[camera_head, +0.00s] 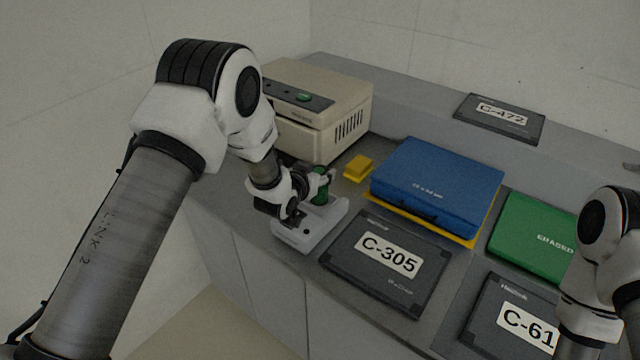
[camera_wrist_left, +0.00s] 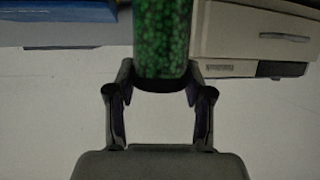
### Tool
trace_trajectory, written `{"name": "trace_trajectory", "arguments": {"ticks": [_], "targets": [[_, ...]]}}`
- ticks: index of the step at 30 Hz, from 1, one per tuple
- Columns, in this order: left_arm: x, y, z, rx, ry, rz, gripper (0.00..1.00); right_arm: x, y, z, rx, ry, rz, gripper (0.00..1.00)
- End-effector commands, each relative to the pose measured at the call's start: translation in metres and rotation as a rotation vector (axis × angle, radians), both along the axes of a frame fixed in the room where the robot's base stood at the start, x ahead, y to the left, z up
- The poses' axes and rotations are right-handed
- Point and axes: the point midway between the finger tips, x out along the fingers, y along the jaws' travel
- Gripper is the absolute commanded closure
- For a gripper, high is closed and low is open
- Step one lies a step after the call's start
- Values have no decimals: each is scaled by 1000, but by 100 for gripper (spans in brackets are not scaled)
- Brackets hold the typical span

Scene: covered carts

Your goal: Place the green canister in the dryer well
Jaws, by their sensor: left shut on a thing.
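The green canister (camera_head: 319,187) is in the jaws of my left gripper (camera_head: 308,186), partly hidden by the gripper in the head view. In the left wrist view the canister (camera_wrist_left: 162,38) shows green granules through its side and has a dark end, with the fingers (camera_wrist_left: 160,88) closed on both sides of it. A light grey block (camera_head: 322,217) stands on the counter right below and beside the gripper. It may be the dryer; its well is not clearly visible, and I cannot tell whether the canister touches it. My right gripper is out of view.
A beige machine (camera_head: 318,135) stands behind the left gripper. A small yellow block (camera_head: 358,168), a blue case (camera_head: 437,187) on a yellow base and black case C-305 (camera_head: 386,282) lie to the right. Green case (camera_head: 535,236) and another black case (camera_head: 507,318) lie farther right.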

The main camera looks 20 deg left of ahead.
Motion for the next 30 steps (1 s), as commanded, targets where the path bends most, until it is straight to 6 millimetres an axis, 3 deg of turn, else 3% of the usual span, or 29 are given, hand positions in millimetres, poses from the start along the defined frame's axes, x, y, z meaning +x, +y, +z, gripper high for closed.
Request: {"name": "trace_trajectory", "arguments": {"ticks": [6, 7, 8, 17, 18, 20, 30], "targets": [[0, 0, -37, 0, 2, 1, 89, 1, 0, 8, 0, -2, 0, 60], [0, 0, -39, 0, 0, 1, 88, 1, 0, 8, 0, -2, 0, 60], [0, 0, -40, 0, 0, 1, 95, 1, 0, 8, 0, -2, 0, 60], [0, 0, -45, 0, 0, 0, 95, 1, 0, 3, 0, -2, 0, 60], [0, 0, -44, 0, 1, 0, 41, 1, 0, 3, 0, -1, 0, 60], [0, 0, -43, 0, 1, 0, 23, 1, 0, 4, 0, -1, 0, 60], [0, 0, -40, 0, 0, 0, 23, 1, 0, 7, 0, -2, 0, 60]]}}
